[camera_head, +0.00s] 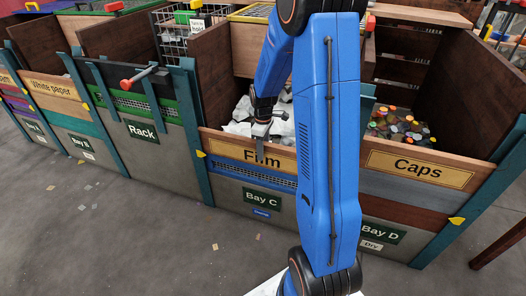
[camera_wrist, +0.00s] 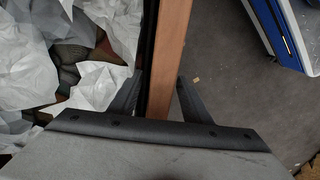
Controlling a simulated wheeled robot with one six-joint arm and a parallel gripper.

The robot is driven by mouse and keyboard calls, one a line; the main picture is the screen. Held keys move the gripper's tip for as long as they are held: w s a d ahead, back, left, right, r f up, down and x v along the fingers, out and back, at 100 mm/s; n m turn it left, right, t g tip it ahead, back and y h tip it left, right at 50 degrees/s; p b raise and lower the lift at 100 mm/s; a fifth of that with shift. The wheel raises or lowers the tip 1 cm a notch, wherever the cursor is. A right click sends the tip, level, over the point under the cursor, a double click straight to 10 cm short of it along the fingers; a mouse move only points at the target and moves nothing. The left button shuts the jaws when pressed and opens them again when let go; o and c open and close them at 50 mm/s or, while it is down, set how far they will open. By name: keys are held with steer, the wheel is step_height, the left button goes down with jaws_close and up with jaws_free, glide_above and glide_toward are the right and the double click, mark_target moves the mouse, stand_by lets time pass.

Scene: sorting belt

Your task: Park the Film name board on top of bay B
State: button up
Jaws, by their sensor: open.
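The Film name board (camera_head: 284,161) is a wooden board with a yellow label, at the top of the front of Bay C. It stands on a blue board and mesh, above the Bay C sign (camera_head: 262,200). My gripper (camera_head: 261,143) is open at its top edge, pointing down. In the wrist view my gripper (camera_wrist: 157,92) has one finger on each side of the board's edge (camera_wrist: 170,50), with a gap at least on the right. Whether the left finger touches is unclear. Bay B (camera_head: 81,143) is at the left, with the White paper board (camera_head: 52,87) topmost on its front.
White crumpled film (camera_wrist: 110,30) fills the bay behind the board. The Rack (camera_head: 142,132), with a red-ended bar (camera_head: 138,77) above it, stands between Bay B and Bay C. The Caps board (camera_head: 418,168) fronts Bay D at right. Grey floor in front is clear except for scraps.

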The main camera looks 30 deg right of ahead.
steer(key=shift+f, duration=0.45)
jaws_close()
stand_by(1.1)
steer(key=c, duration=0.9)
jaws_free()
jaws_close()
steer(key=shift+r, duration=0.1)
